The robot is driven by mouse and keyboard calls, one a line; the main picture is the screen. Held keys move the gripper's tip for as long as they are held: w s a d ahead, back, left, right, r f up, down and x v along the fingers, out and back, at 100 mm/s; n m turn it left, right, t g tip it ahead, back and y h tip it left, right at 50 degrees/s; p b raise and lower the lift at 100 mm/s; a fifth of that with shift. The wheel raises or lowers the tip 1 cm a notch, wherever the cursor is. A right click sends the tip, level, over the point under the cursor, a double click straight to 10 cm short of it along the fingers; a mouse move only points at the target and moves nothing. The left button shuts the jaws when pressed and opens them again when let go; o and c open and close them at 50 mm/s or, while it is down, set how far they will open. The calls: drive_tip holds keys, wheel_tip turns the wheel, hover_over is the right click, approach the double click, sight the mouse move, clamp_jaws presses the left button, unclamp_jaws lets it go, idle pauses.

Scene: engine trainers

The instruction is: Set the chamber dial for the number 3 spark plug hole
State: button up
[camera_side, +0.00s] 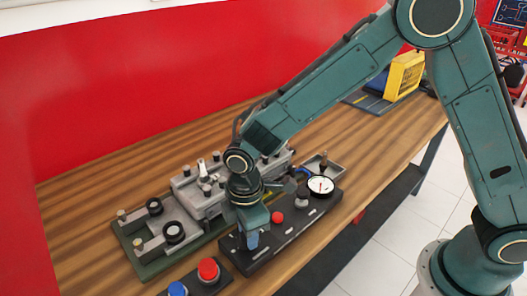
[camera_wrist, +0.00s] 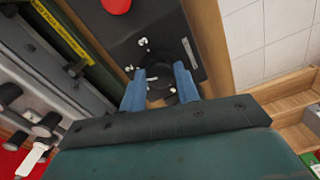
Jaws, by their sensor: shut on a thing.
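My gripper (camera_side: 251,241) points down at the near left end of a dark panel (camera_side: 292,235). In the wrist view my gripper's blue fingers (camera_wrist: 160,88) are closed on the sides of a round black dial (camera_wrist: 158,70). A few white marks sit on the dark panel (camera_wrist: 205,72) around the dial; I cannot read them. In the side view my gripper hides the dial. The grey engine block (camera_side: 183,186), with several posts on top, stands behind the panel. Its spark plug holes are too small to tell apart.
A red button (camera_side: 277,217) and a white-faced gauge (camera_side: 321,186) are on the panel to the right of my gripper. A box with a red button (camera_side: 208,269) and a blue button (camera_side: 177,289) is close at left. A yellow case (camera_side: 404,75) stands far back right.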

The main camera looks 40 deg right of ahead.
drive_tip(key=m, duration=0.7)
drive_tip(key=shift+r, duration=0.1)
drive_tip(key=m, duration=0.4)
drive_tip(key=shift+m, duration=1.9)
drive_tip(key=o, duration=1)
drive_tip(key=shift+c, duration=0.2)
drive_tip(key=shift+r, duration=0.1)
wheel_tip(320, 180, up, 14)
drive_tip(key=shift+f, duration=0.2)
drive_tip(key=shift+d, duration=0.1)
